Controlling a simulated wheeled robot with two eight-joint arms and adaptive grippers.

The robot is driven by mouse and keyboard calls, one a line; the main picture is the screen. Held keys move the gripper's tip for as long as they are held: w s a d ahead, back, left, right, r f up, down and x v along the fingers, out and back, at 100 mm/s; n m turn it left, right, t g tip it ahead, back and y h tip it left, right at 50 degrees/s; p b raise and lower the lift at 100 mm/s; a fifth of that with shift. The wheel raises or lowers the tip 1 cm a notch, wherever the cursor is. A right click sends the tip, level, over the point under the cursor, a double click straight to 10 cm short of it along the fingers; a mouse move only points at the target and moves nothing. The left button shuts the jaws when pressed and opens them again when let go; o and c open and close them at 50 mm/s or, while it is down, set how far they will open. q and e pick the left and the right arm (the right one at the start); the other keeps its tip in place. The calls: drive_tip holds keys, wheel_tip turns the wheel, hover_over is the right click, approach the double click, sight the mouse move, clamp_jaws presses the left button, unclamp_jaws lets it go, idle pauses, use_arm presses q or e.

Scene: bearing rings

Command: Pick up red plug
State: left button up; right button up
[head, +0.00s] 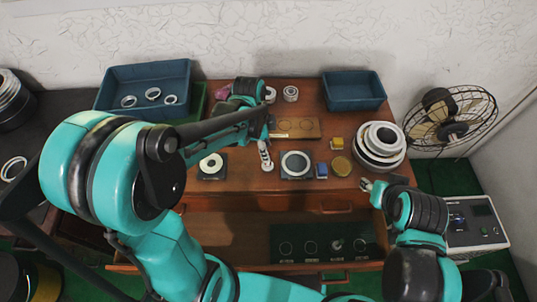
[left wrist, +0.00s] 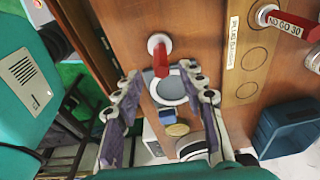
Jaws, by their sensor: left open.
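In the left wrist view a red plug (left wrist: 161,62) with a round pale metal end stands near the wooden board, just ahead of the gap between my left fingers. My left gripper (left wrist: 168,79) is open, with one finger on each side and nothing held. In the head view my left gripper (head: 266,155) is low over the middle of the table, and I cannot make out the plug there. A second red plug (left wrist: 293,23), marked NO GO 30, lies on the wooden board (left wrist: 248,60). My right gripper (head: 367,185) is at the table's front right; its opening is unclear.
A ring on a dark square base (head: 295,164) sits close right of my left gripper. A blue block (head: 321,170) and stacked rings (head: 379,146) are further right. Blue bins (head: 353,91) (head: 145,87) stand at the back. An open drawer (head: 325,247) is in front.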

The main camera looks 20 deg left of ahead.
sight(271, 165)
use_arm(q)
drive_tip(key=shift+d+f+b, duration=0.2)
drive_tip(key=shift+f+b, duration=0.25)
drive_tip(key=shift+f, duration=0.6)
drive_tip(key=f+b, duration=0.2)
drive_tip(key=f, duration=0.3)
drive_tip(key=shift+w+d+f+b, duration=0.2)
drive_tip(key=shift+w+d+b, duration=0.1)
drive_tip(key=shift+d+b, duration=0.1)
drive_tip(key=shift+r, duration=0.1)
drive_tip(key=shift+c, duration=0.4)
clamp_jaws()
